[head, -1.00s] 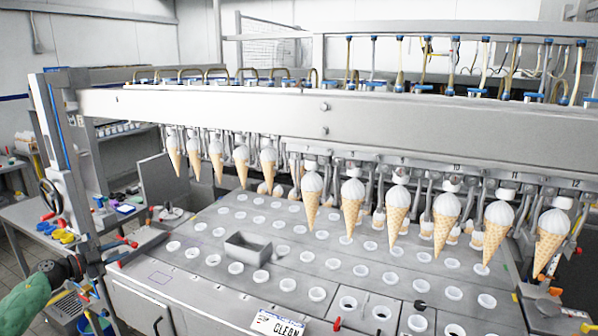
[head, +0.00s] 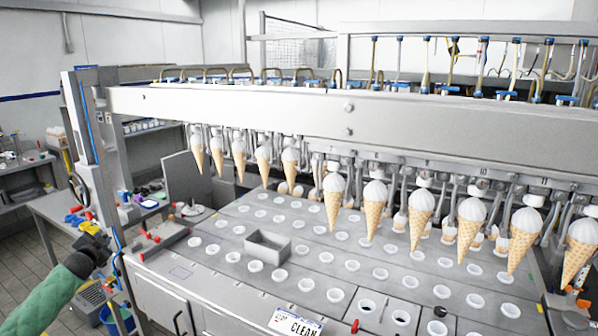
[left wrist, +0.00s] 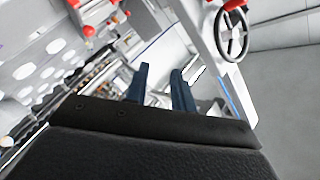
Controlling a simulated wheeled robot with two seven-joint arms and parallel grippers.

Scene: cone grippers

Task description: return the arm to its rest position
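My left gripper (head: 98,242) is at the lower left of the head view, at the end of my green-sleeved arm. It is left of the machine's table, in front of the side bench. In the left wrist view its two dark blue fingers (left wrist: 161,88) stand apart, with nothing between them. My right gripper is in neither view.
The machine's table (head: 215,270) has rows of white-rimmed holes and a grey metal tray (head: 268,250). Several filled cones (head: 335,200) hang under the long beam (head: 330,115). A handwheel (head: 79,188) and a blue bucket (head: 117,320) are near my left gripper.

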